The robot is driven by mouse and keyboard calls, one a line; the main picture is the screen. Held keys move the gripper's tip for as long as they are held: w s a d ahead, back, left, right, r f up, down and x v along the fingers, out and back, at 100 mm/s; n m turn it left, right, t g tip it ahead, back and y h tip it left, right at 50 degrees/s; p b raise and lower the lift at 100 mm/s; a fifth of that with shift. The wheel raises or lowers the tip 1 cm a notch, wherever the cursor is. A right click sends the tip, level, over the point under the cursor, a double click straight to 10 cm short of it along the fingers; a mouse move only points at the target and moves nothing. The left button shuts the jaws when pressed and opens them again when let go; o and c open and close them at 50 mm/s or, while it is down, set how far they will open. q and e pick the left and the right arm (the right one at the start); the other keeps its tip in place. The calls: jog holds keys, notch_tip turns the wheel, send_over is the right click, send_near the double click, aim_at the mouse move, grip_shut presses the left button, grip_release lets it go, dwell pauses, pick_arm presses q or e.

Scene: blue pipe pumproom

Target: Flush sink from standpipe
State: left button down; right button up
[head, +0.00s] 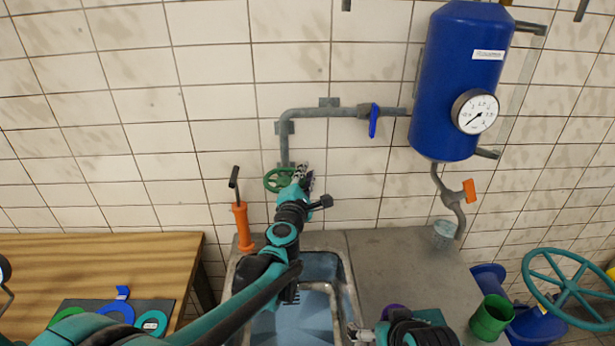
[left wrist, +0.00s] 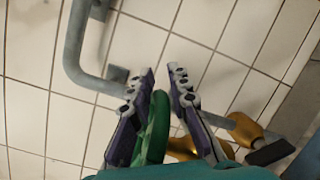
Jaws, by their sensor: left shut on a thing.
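A grey standpipe (head: 287,145) runs down the tiled wall to a green handwheel (head: 278,180) behind the sink (head: 350,300). My left gripper (head: 304,180) reaches up over the sink and is shut on the handwheel. In the left wrist view the green rim (left wrist: 153,130) lies between the fingers (left wrist: 168,112), with a brass fitting (left wrist: 245,130) beside them. The spout is mostly hidden by my arm in the head view. My right gripper (head: 360,334) is at the bottom edge, partly cut off; its jaws are unclear.
A blue tank (head: 462,80) with a gauge (head: 475,111) hangs on the wall. A blue lever (head: 374,121) is on the upper pipe. An orange pump (head: 242,225) stands left of the sink.

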aim_at(291, 169)
pick_arm(q)
jog(key=shift+w+a+f+n+g+y+p, duration=0.1)
jog(key=shift+w+a+n+g+y+p, duration=0.35)
jog(key=shift+n+y, duration=1.7)
jog(key=shift+w+a+f+n+g+y+p, duration=0.1)
jog(key=shift+w+a+n+g+y, duration=0.9)
jog(key=shift+y, duration=1.9)
jog(key=shift+w+a+f+n+g+y+p, duration=0.15)
jog(key=shift+w+a+n+y, duration=0.3)
jog(key=shift+n+y, duration=1.85)
jog(key=shift+a+n+g+y+p, duration=0.35)
jog(key=shift+a+n+g+y, duration=0.2)
jog(key=shift+n+g+y, duration=0.5)
jog(key=shift+a+n+g+y+p, duration=0.3)
jog(key=shift+a+n+g+y, duration=0.2)
jog(key=shift+g+y, duration=0.55)
jog(key=shift+y, duration=0.25)
